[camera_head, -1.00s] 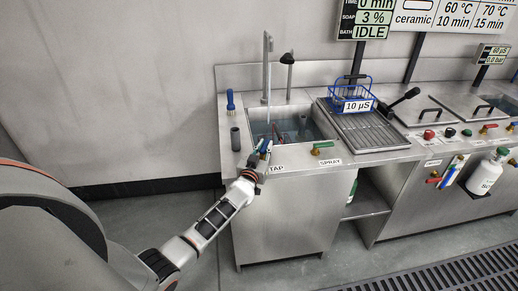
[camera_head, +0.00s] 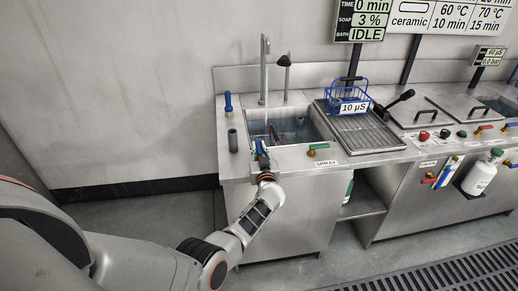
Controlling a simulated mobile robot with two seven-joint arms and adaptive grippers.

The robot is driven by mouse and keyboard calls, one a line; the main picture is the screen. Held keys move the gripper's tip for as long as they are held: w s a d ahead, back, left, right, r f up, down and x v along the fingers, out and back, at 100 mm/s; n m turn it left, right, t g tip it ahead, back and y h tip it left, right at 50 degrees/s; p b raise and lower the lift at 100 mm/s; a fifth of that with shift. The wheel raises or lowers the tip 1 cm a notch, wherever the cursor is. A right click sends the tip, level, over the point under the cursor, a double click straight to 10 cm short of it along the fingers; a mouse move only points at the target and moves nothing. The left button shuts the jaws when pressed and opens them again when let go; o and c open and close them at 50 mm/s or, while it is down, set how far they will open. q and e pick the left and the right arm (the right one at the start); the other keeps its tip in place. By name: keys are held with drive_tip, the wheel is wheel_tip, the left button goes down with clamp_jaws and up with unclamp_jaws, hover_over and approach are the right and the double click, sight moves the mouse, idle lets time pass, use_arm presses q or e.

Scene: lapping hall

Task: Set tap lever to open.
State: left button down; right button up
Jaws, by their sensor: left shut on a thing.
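My left gripper (camera_head: 262,157) reaches in from the lower left to the front edge of the sink counter. It is shut on the tap lever, a small blue-handled lever (camera_head: 259,147) at the front rim of the sink. The fingers and wrist cover most of the lever, so its exact angle is hard to tell. The TAP label is hidden behind my arm. The tall grey tap spout (camera_head: 264,70) stands at the back of the sink basin (camera_head: 297,129). My right gripper is not in view.
A green spray lever (camera_head: 317,147) sits right of my gripper, above the SPRAY label (camera_head: 327,163). A dark cup (camera_head: 232,140) and a blue brush (camera_head: 228,102) stand on the left counter. A blue wire basket (camera_head: 346,92) rests on the ribbed drainboard (camera_head: 357,131).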

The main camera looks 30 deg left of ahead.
use_arm(q)
drive_tip(key=shift+y, duration=0.3)
drive_tip(key=c, duration=2)
unclamp_jaws()
drive_tip(key=shift+o, duration=0.2)
drive_tip(key=shift+s, duration=0.1)
